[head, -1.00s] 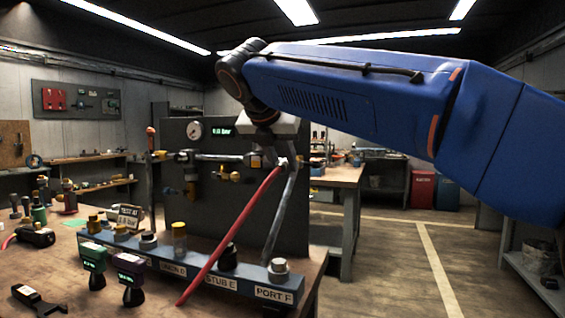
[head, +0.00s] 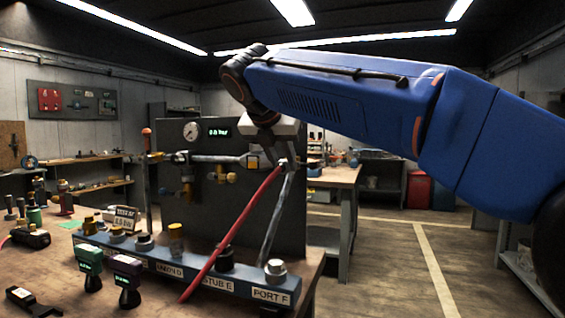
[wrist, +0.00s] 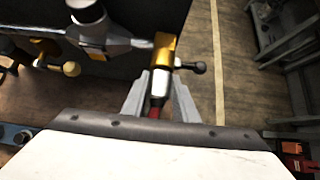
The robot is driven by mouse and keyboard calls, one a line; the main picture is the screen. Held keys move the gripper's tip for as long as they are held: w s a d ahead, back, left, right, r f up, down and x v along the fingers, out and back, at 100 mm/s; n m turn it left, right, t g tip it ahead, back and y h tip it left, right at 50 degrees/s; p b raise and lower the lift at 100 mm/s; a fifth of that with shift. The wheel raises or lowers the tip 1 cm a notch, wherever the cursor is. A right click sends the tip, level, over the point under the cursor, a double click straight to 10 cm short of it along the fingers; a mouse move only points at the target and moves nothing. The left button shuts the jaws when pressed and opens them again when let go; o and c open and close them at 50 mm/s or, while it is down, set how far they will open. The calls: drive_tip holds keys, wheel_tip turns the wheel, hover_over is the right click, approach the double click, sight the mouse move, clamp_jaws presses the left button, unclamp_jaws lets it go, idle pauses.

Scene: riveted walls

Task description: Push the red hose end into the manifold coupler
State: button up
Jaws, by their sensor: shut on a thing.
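My gripper (head: 285,162) is shut on the end of the red hose (head: 232,232), beside the right edge of the dark panel. In the wrist view the fingers (wrist: 158,98) stand on both sides of the pale metal hose end (wrist: 159,84), with a bit of red behind it. Tip and coupler look very close or touching; I cannot tell whether the tip is inside. The hose hangs down-left to the bench.
A blue rail (head: 205,278) with labelled ports and fittings runs along the bench front. A pressure gauge (head: 190,131) sits on the panel (head: 225,195). A black-knobbed lever (wrist: 198,67) sticks out right of the coupler.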

drive_tip(key=shift+s, duration=0.15)
drive_tip(key=shift+s+a, duration=0.25)
drive_tip(key=shift+s, duration=0.35)
drive_tip(key=shift+s+a, duration=0.25)
drive_tip(key=shift+s, duration=0.35)
drive_tip(key=shift+w+d, duration=0.25)
drive_tip(key=shift+w, duration=0.4)
drive_tip(key=shift+w+d, duration=0.25)
drive_tip(key=shift+w, duration=0.4)
idle(1.0)
drive_tip(key=shift+s+a, duration=0.25)
drive_tip(key=shift+s, duration=0.4)
drive_tip(key=shift+s+a, duration=0.25)
drive_tip(key=shift+s, duration=0.4)
